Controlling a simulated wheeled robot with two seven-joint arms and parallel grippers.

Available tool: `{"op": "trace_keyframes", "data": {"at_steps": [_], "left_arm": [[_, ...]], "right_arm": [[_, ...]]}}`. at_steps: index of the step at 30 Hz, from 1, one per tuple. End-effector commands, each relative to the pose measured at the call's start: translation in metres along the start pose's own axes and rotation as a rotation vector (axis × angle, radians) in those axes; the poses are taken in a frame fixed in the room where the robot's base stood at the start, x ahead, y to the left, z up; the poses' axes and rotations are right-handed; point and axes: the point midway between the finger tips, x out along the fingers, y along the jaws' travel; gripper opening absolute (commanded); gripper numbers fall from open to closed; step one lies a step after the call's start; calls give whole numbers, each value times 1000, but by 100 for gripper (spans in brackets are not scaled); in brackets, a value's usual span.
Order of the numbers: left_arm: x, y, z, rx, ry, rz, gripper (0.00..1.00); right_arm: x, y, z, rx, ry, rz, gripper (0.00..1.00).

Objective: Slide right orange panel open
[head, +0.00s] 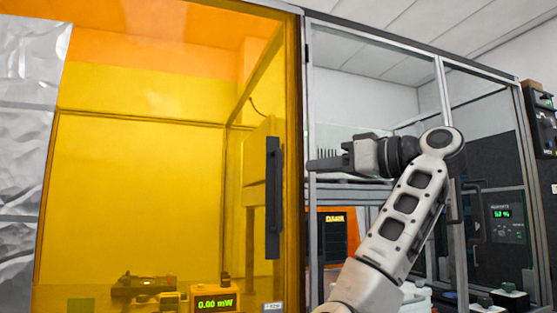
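A large see-through orange panel (140,180) in a dark metal frame fills the left and middle of the head view. A black vertical handle (273,198) is on it near its right edge. My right gripper (318,164) is just right of the panel's frame post, pointing left, a short way right of the handle's upper part. The handle looks clear of it. The fingers show edge-on, so whether they are open or shut cannot be told. My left gripper is not in view.
A clear-paned enclosure with a metal post (447,150) stands behind my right arm. A meter reading 0.00 mW (215,301) sits behind the orange panel. A crinkled silver sheet (28,130) is at the left edge. A black control box (541,118) is at far right.

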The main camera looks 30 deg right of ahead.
Motion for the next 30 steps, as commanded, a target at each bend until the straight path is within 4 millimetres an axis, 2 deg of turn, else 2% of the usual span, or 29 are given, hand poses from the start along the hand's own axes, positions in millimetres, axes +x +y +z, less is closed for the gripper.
{"op": "trace_keyframes", "data": {"at_steps": [1, 4, 9, 15, 21, 28, 29, 30], "left_arm": [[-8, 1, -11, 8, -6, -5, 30], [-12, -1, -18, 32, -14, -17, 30], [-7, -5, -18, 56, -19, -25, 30], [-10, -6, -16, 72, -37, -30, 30], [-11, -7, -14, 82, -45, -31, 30], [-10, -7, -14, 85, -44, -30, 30], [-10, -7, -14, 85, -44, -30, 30], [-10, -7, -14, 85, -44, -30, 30]], "right_arm": [[9, -2, -11, 3, 5, -7, 17], [26, -3, -9, 5, -1, -7, 17], [61, -1, -3, 2, -4, -3, 17], [90, 0, -2, 0, -2, -1, 17], [101, 0, 0, 1, 0, 2, 17], [102, 1, 0, 0, 0, 2, 17], [101, 1, 0, 0, 0, 2, 14], [101, 1, 0, 0, 0, 2, 3]]}}
